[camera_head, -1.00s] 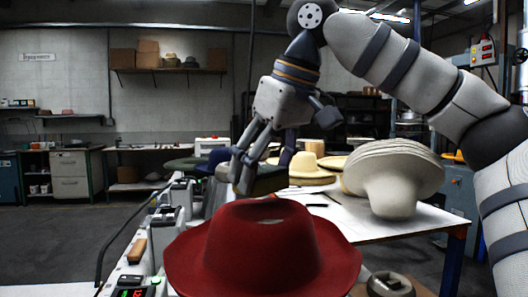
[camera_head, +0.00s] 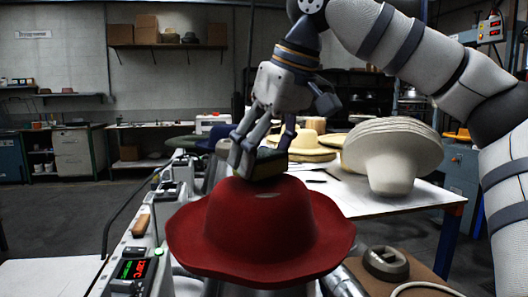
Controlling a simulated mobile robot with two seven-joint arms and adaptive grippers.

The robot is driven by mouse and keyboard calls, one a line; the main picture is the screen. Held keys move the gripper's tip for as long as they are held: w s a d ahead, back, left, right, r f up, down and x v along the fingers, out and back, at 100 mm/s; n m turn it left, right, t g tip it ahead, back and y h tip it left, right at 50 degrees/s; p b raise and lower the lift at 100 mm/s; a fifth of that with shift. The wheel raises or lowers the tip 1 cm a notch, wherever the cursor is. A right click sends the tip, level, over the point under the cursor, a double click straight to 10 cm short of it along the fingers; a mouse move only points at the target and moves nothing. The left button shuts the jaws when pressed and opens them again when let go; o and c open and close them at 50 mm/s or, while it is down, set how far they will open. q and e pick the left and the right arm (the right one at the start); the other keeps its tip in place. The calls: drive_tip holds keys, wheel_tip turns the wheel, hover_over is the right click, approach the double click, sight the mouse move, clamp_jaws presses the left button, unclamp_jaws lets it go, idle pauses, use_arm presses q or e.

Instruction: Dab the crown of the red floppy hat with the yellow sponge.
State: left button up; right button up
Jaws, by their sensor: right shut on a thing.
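The red floppy hat (camera_head: 262,232) stands in the lower middle of the head view, crown up, with a wavy brim. My right gripper (camera_head: 262,160) reaches down from above and is shut on the yellow sponge (camera_head: 262,167), whose dark side shows below the fingers. The sponge is right at the top of the crown; it looks to be touching, though the contact line is hard to make out. My left gripper is not in view.
A white table (camera_head: 420,196) behind at the right holds a stack of cream hats (camera_head: 391,150) and several yellow hats (camera_head: 308,140). A machine with a lit display (camera_head: 135,269) and a wooden-handled brush (camera_head: 140,225) are left of the hat. A grey round object (camera_head: 388,263) lies at front right.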

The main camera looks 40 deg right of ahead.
drive_tip(key=shift+f, duration=0.5)
idle(0.7)
drive_tip(key=shift+r, duration=3.55)
drive_tip(key=shift+f, duration=0.15)
drive_tip(key=shift+f, duration=2.9)
drive_tip(key=shift+f, duration=0.5)
